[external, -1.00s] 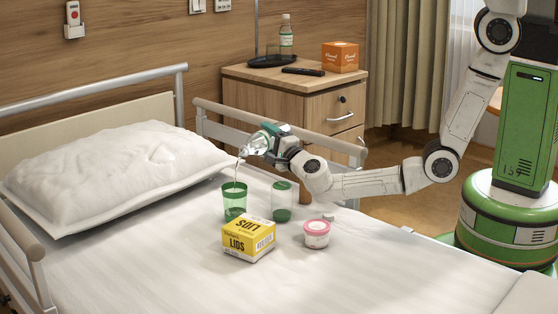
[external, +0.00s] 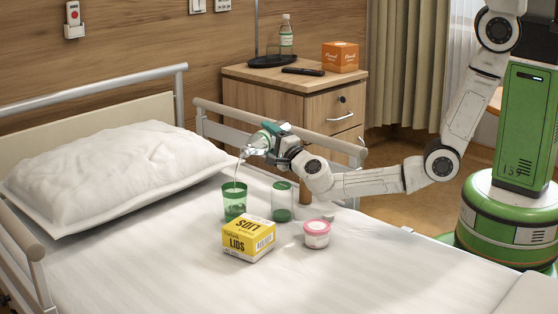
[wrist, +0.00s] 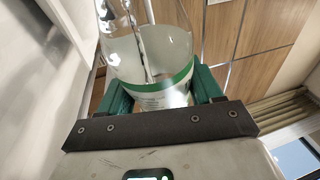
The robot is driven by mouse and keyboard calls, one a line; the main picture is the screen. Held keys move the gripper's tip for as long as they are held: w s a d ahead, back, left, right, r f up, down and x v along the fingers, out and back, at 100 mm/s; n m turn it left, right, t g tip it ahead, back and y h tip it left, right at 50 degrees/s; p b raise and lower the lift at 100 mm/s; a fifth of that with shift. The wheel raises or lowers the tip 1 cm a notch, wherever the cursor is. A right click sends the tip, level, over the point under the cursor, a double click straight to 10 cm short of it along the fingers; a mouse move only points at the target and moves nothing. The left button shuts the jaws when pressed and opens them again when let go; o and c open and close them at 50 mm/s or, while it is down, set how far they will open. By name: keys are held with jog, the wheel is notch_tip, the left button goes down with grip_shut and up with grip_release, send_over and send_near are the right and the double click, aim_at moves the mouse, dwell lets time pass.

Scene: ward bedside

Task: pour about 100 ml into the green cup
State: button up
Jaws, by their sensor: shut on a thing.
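The green cup (external: 234,204) is a see-through green tumbler standing upright on the bed, with darker liquid in its lower part. My gripper (external: 272,136) is shut on a clear bottle (external: 257,143), above and to the right of the cup. The bottle is tilted, mouth down to the left, and a thin stream falls from it into the cup. In the wrist view, the bottle (wrist: 150,70) with its green-edged label sits between my green fingers (wrist: 160,95).
A yellow lids box (external: 248,239) and a pink-lidded tub (external: 317,234) are in front. A pillow (external: 115,174) lies left. The bed rail (external: 270,125) runs behind; front bedding is clear.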

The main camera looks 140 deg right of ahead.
jog(key=shift+s, duration=0.15)
jog(key=shift+f+m+b, duration=0.2)
jog(key=shift+m+b, duration=0.25)
jog(key=shift+m, duration=0.05)
jog(key=shift+f+m+g+y+b, duration=0.1)
jog(key=shift+m+g+y+b, duration=0.3)
jog(key=shift+m, duration=0.6)
jog(key=shift+s+m, duration=0.25)
jog(key=shift+m, duration=0.25)
jog(key=shift+s+m+b, duration=0.1)
jog(key=shift+m+b, duration=0.2)
jog(key=shift+m, duration=0.1)
jog(key=shift+w+r+m+y+p, duration=0.2)
jog(key=shift+m+y+p, duration=0.1)
jog(key=shift+p, duration=0.05)
jog(key=shift+f, duration=0.2)
